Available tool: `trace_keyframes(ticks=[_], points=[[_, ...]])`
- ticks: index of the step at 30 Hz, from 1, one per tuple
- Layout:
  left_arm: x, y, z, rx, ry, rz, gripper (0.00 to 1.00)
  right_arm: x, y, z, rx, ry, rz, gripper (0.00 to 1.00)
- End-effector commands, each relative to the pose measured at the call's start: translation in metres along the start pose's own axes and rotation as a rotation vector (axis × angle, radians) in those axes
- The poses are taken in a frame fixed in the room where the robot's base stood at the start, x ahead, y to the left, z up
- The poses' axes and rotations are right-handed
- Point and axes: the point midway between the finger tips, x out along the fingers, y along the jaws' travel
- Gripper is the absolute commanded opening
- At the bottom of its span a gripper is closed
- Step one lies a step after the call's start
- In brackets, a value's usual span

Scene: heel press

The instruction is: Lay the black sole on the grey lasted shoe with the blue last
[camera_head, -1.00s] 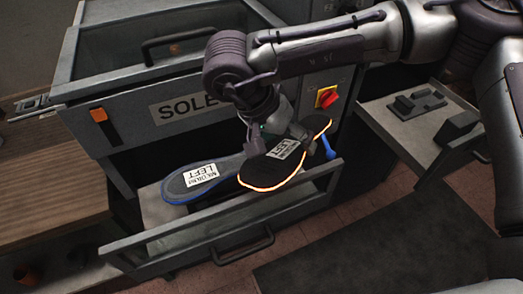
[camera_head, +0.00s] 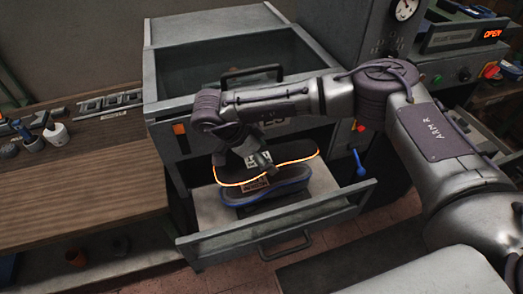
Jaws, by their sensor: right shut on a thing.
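I cannot tell whether the two touch. The shoe's label is partly hidden. My left gripper is not in view.
A grey cabinet (camera_head: 208,42) with a handle stands behind the drawer. A blue-knobbed lever (camera_head: 358,165) is just right of it.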

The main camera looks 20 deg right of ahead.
Motion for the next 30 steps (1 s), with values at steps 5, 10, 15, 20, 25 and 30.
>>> trace_keyframes(ticks=[5,10,15,20,25,30], points=[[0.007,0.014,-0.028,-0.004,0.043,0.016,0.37,0.01,0.0,0.007,-0.003,0.0,0.0,0.45],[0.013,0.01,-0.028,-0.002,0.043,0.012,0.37,0.022,0.0,0.016,-0.004,0.0,0.001,0.45],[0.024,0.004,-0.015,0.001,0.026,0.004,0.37,0.037,0.0,0.025,-0.005,-0.001,-0.001,0.45],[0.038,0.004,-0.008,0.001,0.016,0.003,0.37,0.049,0.0,0.034,-0.005,-0.001,-0.001,0.45],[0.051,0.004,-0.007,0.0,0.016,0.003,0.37,0.062,0.0,0.042,-0.005,-0.001,-0.001,0.45],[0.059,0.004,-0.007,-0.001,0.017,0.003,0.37,0.069,0.0,0.046,-0.005,-0.001,-0.001,0.45]])
